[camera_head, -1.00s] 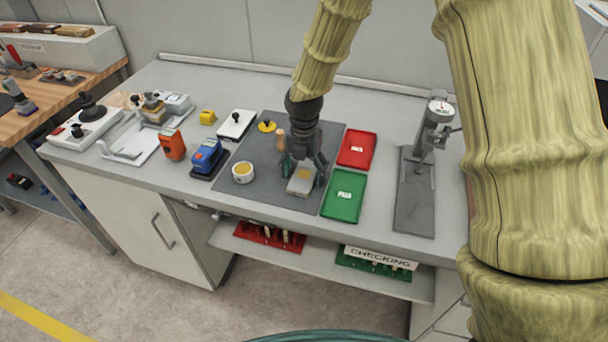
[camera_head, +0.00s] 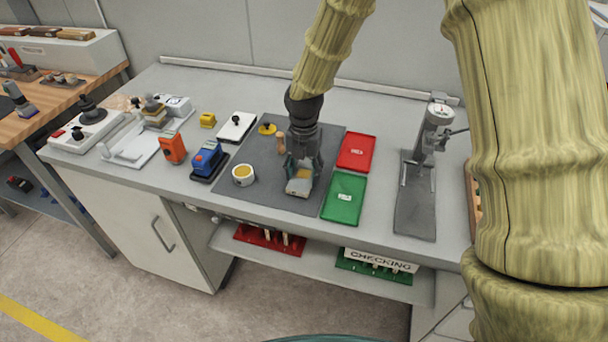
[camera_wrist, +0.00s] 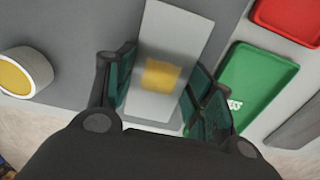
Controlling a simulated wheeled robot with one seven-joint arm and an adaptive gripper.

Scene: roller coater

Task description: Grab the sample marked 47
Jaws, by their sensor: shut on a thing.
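The sample is a pale grey-white plate with a yellow patch (camera_wrist: 162,76) in the wrist view, between my two green-padded fingers. No number can be read on it in either view. It also shows in the head view (camera_head: 298,187) at the lower part of the dark grey mat (camera_head: 262,195). My gripper (camera_head: 303,175) points down over the mat and is shut on the sample, one finger on each long side. My gripper also shows in the wrist view (camera_wrist: 160,92). Whether the plate touches the mat is hard to tell.
A green tray (camera_head: 344,198) and a red tray (camera_head: 356,151) lie just right of the mat. A white cup with yellow contents (camera_head: 243,174) stands to the left. A gauge stand (camera_head: 418,190) is further right. Blue (camera_head: 207,158) and orange (camera_head: 172,147) devices stand left.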

